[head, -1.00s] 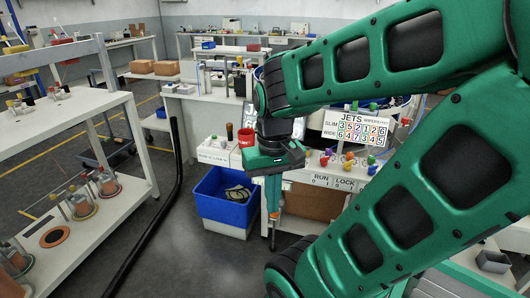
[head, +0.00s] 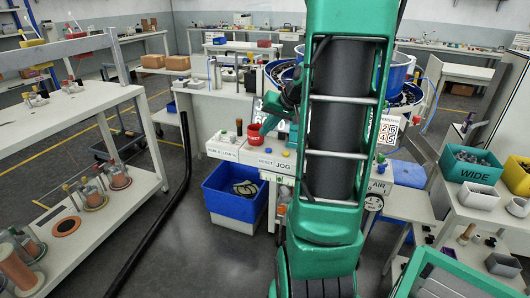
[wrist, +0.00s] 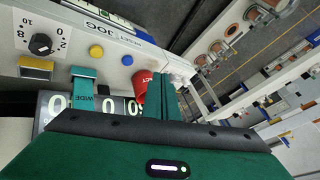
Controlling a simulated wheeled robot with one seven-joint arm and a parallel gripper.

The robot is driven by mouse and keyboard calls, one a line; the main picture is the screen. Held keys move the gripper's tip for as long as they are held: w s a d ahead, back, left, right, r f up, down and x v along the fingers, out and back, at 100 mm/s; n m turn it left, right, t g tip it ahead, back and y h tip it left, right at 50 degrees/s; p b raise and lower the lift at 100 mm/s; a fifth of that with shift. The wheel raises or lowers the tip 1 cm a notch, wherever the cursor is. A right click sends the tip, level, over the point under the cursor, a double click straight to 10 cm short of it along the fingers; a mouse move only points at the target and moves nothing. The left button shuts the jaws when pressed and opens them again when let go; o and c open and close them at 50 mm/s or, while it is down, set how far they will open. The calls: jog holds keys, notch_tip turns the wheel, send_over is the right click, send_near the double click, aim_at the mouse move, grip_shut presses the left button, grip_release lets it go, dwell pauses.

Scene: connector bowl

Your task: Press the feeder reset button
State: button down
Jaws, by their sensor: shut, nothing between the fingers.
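The bench panel carries a RESET / JOG label (head: 275,166). Above it sit a blue button (head: 268,150) on the RESET side and a yellow button (head: 285,153) on the JOG side. In the wrist view the blue button (wrist: 127,60) and the yellow button (wrist: 96,51) are in plain sight, with nothing over them. In the head view my arm hides most of the gripper.
A blue bin (head: 228,205) stands on the floor below. A shelf unit (head: 130,92) is at left; a WIDE tray (head: 472,172) is at right.

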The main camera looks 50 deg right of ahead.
jog(key=w+d+t, duration=0.2)
jog(key=d, duration=0.4)
jog(key=shift+w+r+m, duration=0.2)
jog(key=shift+r+m, duration=0.2)
jog(key=shift+f, duration=4.4)
jog(key=shift+w+f, duration=0.1)
jog(key=shift+f, duration=0.8)
jog(key=shift+r, duration=0.95)
jog(key=shift+r, duration=2.5)
